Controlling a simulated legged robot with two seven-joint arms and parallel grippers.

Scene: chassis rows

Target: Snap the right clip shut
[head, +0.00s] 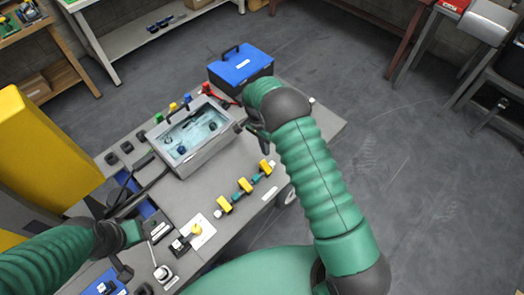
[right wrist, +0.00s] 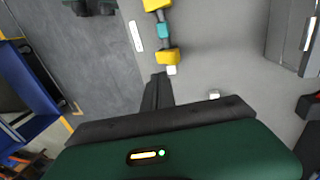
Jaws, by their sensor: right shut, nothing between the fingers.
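A grey case (head: 178,160) with a clear window stands on the grey workbench. A dark fitting (head: 239,126) shows at its right end; I cannot tell whether this is the right clip or how it stands. My right gripper (head: 264,145) is shut and empty, just right of the case and above the bench. In the right wrist view its dark fingers (right wrist: 157,92) are together, close to a row of yellow (right wrist: 167,56) and teal (right wrist: 163,30) pieces. My left gripper (head: 146,228) is low at the bench's left side; its fingers are too small to read.
A blue-lidded toolbox (head: 241,66) stands behind the case. The yellow and teal row (head: 245,185) lies in front of it. A white plate with a yellow knob (head: 196,229) and a lever switch (head: 162,272) are nearer me. Bare bench (head: 318,124) lies at the right end.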

